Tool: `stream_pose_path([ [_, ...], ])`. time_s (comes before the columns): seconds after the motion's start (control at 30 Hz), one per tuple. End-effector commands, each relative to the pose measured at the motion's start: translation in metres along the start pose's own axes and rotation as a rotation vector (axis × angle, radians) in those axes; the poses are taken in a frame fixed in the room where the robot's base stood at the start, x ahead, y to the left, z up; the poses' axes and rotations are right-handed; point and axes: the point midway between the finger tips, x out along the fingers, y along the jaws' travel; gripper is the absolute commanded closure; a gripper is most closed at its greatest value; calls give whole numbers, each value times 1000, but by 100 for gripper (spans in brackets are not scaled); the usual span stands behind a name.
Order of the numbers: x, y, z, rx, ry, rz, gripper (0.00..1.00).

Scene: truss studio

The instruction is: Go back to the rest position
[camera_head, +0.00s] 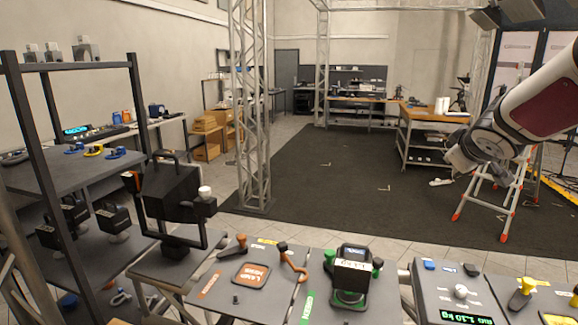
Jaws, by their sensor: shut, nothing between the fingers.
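Part of my arm reaches in from the upper right edge, white with a maroon panel and grey joints. It hangs in the air in front of the dark mat (370,205), well above the front benches. The arm hides part of an orange-footed stepladder (510,205).
Front benches hold a green-handled black device (351,272), an orange hook tool (292,263) and a scale with a green display (466,316). A black shelf rack (137,100) and a truss column (250,120) stand left. The dark mat is mostly clear.

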Motion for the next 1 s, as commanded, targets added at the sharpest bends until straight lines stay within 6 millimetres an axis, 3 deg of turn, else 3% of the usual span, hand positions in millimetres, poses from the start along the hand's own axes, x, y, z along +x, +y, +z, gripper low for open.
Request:
stream_pose_path([
  [0.03, -26, -4, 0, 45, -22, 9, 100],
  [0.27, -126, -48, 34, 256, -166, -38, 100],
  [0.5, -224, -132, 84, 431, -309, -219, 100],
  [0.6, -257, -166, 102, 477, -356, -309, 100],
  [0.8, -294, -208, 122, 518, -410, -429, 100],
  [1.0, -301, -215, 126, 523, -421, -452, 100],
])
